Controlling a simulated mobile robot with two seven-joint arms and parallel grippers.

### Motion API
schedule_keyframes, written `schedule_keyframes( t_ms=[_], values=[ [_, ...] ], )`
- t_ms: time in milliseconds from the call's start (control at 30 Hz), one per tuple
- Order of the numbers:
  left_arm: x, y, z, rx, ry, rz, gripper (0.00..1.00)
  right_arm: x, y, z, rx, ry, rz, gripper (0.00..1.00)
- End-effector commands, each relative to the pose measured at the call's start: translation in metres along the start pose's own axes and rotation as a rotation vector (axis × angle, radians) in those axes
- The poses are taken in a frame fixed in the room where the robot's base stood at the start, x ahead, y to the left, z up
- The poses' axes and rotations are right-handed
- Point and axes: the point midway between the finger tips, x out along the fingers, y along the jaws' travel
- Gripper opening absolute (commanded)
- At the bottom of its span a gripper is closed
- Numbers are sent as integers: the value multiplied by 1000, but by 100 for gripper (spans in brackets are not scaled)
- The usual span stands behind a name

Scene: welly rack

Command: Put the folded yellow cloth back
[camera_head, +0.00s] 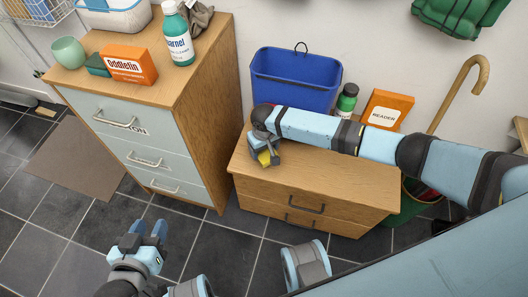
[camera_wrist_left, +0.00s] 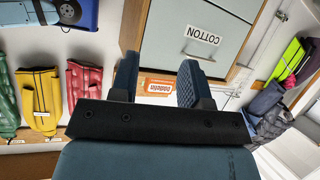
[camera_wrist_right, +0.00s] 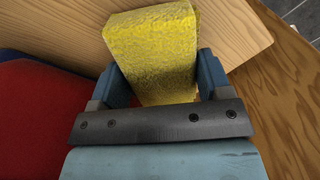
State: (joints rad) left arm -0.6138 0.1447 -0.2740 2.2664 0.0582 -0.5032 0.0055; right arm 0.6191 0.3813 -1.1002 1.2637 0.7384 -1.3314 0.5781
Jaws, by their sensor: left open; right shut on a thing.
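The folded yellow cloth (camera_wrist_right: 153,50) is between the fingers of my right gripper (camera_wrist_right: 166,80), which is shut on it. In the head view the yellow cloth (camera_head: 265,158) shows as a small patch under my right gripper (camera_head: 262,150), over the left end of the low wooden cabinet (camera_head: 340,182). I cannot tell whether the cloth touches the cabinet top. My left gripper (camera_head: 148,232) is open and empty above the dark floor tiles; its spread fingers (camera_wrist_left: 157,82) also show in the left wrist view. The cabinet's two drawers look closed.
A taller drawer unit (camera_head: 205,120) stands left, carrying an orange box (camera_head: 128,65), a white-labelled teal bottle (camera_head: 178,38) and a green cup (camera_head: 68,52). A cane (camera_head: 462,90) leans right.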

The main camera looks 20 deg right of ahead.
Motion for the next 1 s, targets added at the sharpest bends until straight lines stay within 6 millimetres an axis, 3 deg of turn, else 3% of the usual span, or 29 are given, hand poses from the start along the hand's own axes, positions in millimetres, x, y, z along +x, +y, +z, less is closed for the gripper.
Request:
schedule_keyframes(
  t_ms=[100, 233, 467, 500, 600, 867, 1000],
  values=[
    [3, 5, -10, -4, 61, 17, 43, 18, 0, 0, 1, 0, 1, 49],
    [2, 8, -31, 7, 110, 31, 43, 18, 0, 0, 0, 1, 0, 49],
    [3, 8, -26, 9, 98, 32, 43, 21, 0, 0, 0, -1, 0, 49],
    [3, 8, -25, 8, 95, 32, 43, 21, 0, 0, 0, 0, 0, 74],
    [3, 8, -24, 6, 92, 30, 43, 21, 0, 0, 0, 0, 0, 97],
    [3, 8, -23, -3, 91, 23, 43, 20, 0, 0, 0, 0, 0, 97],
    [2, 8, -27, -5, 89, 21, 43, 10, 0, 0, 0, 2, 0, 97]
  ],
)
